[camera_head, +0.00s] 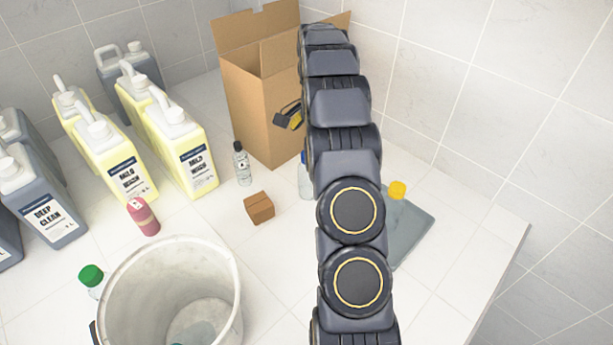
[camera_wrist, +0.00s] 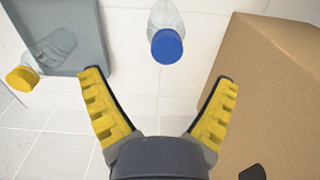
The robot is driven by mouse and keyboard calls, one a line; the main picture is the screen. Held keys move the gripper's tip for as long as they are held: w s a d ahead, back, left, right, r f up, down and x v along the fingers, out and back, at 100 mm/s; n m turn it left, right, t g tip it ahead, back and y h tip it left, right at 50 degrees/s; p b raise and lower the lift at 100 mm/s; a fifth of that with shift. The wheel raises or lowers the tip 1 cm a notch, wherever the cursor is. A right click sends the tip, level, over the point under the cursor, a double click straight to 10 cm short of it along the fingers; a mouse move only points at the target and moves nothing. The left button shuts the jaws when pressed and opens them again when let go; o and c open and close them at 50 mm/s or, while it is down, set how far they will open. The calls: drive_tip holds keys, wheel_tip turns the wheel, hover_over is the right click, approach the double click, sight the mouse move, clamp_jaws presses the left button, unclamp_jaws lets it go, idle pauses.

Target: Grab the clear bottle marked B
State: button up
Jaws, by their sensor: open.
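I cannot read a letter B on any bottle. A clear bottle with a blue cap (camera_wrist: 166,40) is ahead of my gripper, beyond the fingertips; in the head view only a sliver (camera_head: 305,178) shows beside my arm. A clear bottle with a yellow cap (camera_head: 396,205) is on the grey tray. A green-capped bottle (camera_head: 91,279) is at left. My gripper (camera_wrist: 158,78) is open and empty; one yellow finger (camera_head: 294,120) shows near the box.
The open cardboard box (camera_head: 268,120) stands close beside my gripper. The grey tray (camera_head: 415,232) lies at right. A small brown box (camera_head: 259,208), a pink bottle (camera_head: 144,217), a white bucket (camera_head: 233,285) and several large jugs (camera_head: 185,145) fill the left side.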

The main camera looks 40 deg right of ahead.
drive_tip(key=shift+d+f, duration=0.25)
drive_tip(key=shift+f, duration=1.1)
drive_tip(key=shift+w+a+f, duration=0.15)
drive_tip(key=shift+w+f, duration=0.05)
drive_tip(key=shift+f, duration=1.2)
drive_tip(key=shift+w+a+f, duration=0.1)
drive_tip(key=shift+w+f, duration=0.1)
drive_tip(key=shift+f, duration=1.15)
drive_tip(key=c, duration=1.4)
drive_tip(key=shift+o, duration=0.2)
